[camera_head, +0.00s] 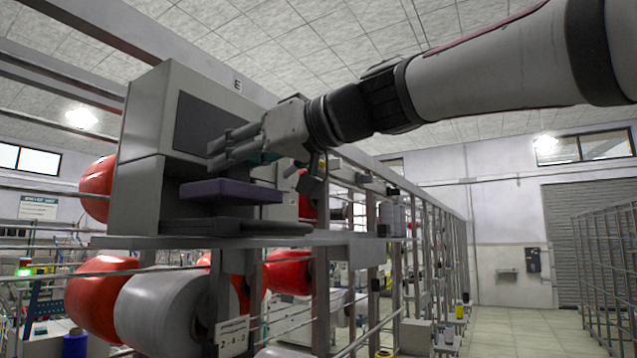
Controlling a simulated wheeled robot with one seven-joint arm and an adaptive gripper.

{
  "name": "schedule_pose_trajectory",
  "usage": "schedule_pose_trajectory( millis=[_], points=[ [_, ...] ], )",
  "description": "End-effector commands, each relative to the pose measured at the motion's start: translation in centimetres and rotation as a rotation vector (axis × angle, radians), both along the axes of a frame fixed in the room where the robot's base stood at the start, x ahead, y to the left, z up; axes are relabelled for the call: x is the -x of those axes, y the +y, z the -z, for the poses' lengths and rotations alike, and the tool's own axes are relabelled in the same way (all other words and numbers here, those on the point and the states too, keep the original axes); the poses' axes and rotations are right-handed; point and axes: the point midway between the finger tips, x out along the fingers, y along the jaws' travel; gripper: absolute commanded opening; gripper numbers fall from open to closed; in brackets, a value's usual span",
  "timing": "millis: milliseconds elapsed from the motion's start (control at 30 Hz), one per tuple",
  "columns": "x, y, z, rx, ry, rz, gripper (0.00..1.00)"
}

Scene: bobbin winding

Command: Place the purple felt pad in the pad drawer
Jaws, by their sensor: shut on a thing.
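The purple felt pad (232,191) is a flat slab in front of the grey cabinet, level and below my gripper's fingers. My gripper (228,148) reaches in from the right and is shut, with the pad just under its fingertips. The exact contact between fingers and pad is hard to make out. A dark flat tray-like part (245,227) lies below the pad, with a gap between them. It may be the pad drawer, but I cannot tell. The grey cabinet (139,140) has a dark recessed front panel (203,126) behind my fingers.
The cabinet stands on a metal shelf (200,242) of a long rack running back to the right. Large red bobbins (97,190) and a grey one (160,312) hang beside and under it. A tag (232,333) hangs below. The floor aisle (520,330) at right looks clear.

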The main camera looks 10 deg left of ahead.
Motion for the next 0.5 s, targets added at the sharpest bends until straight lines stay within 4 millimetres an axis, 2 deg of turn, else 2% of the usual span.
schedule_pose_trajectory(
  millis=[67, 300, 500],
  points=[
    [-0.8, 0.0, 0.4, 0.002, 0.003, 0.001, 0.07],
    [-0.6, 0.0, 3.3, 0.002, 0.002, 0.001, 0.07],
    [-0.6, 0.0, 3.7, 0.001, 0.000, 0.000, 0.07]
  ],
)
